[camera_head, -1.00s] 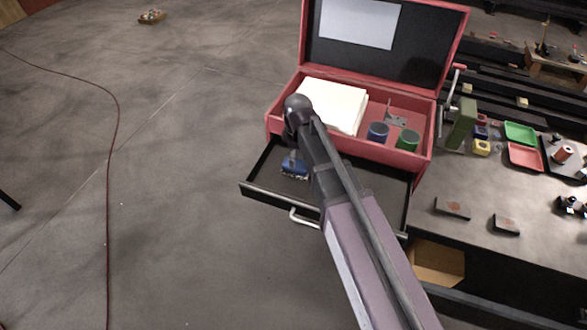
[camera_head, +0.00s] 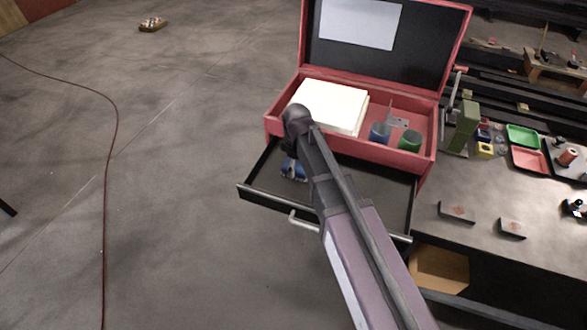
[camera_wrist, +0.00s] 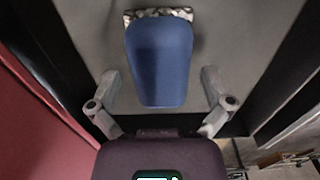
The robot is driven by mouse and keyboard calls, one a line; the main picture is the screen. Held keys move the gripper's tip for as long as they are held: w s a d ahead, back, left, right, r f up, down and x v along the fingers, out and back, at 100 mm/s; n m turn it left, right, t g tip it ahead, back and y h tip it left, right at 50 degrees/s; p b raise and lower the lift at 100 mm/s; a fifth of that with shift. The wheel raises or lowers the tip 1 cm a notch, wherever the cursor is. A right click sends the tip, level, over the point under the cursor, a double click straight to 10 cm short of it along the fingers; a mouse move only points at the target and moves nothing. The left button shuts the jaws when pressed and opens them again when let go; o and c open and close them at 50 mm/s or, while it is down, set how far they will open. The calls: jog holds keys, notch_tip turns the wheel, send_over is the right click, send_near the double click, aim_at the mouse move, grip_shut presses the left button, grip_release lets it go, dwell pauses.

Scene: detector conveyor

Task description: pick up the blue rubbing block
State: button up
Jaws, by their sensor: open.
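The blue rubbing block (camera_wrist: 160,60) lies on the drawer floor in the wrist view, with a speckled pale and dark strip along its far edge. It sits between the lines of my open gripper's two fingers (camera_wrist: 162,95), and neither finger visibly touches it. In the head view the block (camera_head: 294,170) is partly hidden below the end of my arm, in the left part of the open black drawer (camera_head: 255,190). My fingers are mostly hidden by my arm in that view.
The drawer's side walls flank the block. The workbench (camera_head: 480,190) with small parts is at the right.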

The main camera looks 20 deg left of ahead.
aim_at(296, 166)
jog(key=shift+c, duration=0.2)
jog(key=c, duration=1.1)
jog(key=shift+r, duration=0.15)
jog(key=shift+s+r+p, duration=0.25)
jog(key=shift+r+p, duration=0.15)
jog(key=shift+p, duration=0.2)
notch_tip(296, 166, up, 6)
jog(key=p, duration=0.6)
jog(key=shift+r, duration=0.15)
jog(key=s, duration=0.6)
jog(key=s+a, duration=0.1)
jog(key=s, duration=1.2)
jog(key=shift+s+a+f, duration=0.2)
jog(key=shift+s+a, duration=0.05)
jog(key=shift+a, duration=0.05)
jog(key=o, duration=0.4)
jog(key=shift+c, duration=1)
